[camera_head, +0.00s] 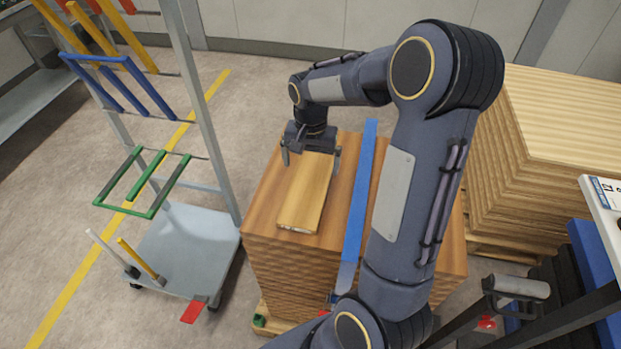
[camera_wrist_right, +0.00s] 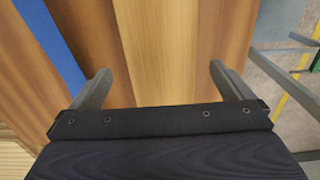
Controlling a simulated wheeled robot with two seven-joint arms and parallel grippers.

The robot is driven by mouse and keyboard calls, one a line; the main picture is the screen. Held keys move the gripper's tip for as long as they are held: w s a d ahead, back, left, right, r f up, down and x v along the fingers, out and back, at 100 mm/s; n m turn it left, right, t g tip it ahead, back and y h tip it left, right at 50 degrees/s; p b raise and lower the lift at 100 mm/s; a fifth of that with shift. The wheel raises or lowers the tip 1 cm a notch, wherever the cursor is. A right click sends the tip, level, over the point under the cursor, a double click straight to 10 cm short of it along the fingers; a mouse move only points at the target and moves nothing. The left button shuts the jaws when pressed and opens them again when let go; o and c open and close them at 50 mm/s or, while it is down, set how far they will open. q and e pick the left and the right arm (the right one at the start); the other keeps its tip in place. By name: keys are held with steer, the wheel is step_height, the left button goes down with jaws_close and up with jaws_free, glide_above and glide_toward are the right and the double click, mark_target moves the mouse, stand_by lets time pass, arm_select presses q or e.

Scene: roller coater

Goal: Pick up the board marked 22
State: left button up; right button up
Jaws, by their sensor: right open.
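A narrow light-brown board (camera_head: 305,200) lies flat on top of a stack of wood (camera_head: 263,208). A small pale label shows on its near end, but I cannot read a number on it. My right gripper (camera_head: 311,158) is open over the far part of this board, with one finger towards each long side. In the right wrist view the open fingers (camera_wrist_right: 160,82) are spread on both sides of the board (camera_wrist_right: 155,45), with nothing gripped. I cannot tell how far the fingertips are above the stack top. My left gripper is not in view.
A blue strip (camera_head: 359,195) runs along the stack beside the board. A grey cart (camera_head: 185,250) with coloured racks stands at the left. Another wood stack (camera_head: 565,115) is at the right. A grey roller (camera_head: 520,287) shows at lower right. Floor is clear behind the stack.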

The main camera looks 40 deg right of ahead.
mark_target(311, 178)
step_height(311, 178, down, 5)
steer(key=shift+w+d+p, duration=0.1)
steer(key=shift+w+p, duration=0.05)
steer(key=shift+p, duration=0.2)
steer(key=c, duration=1)
steer(key=shift+r, duration=0.1)
steer(key=shift+c, duration=0.2)
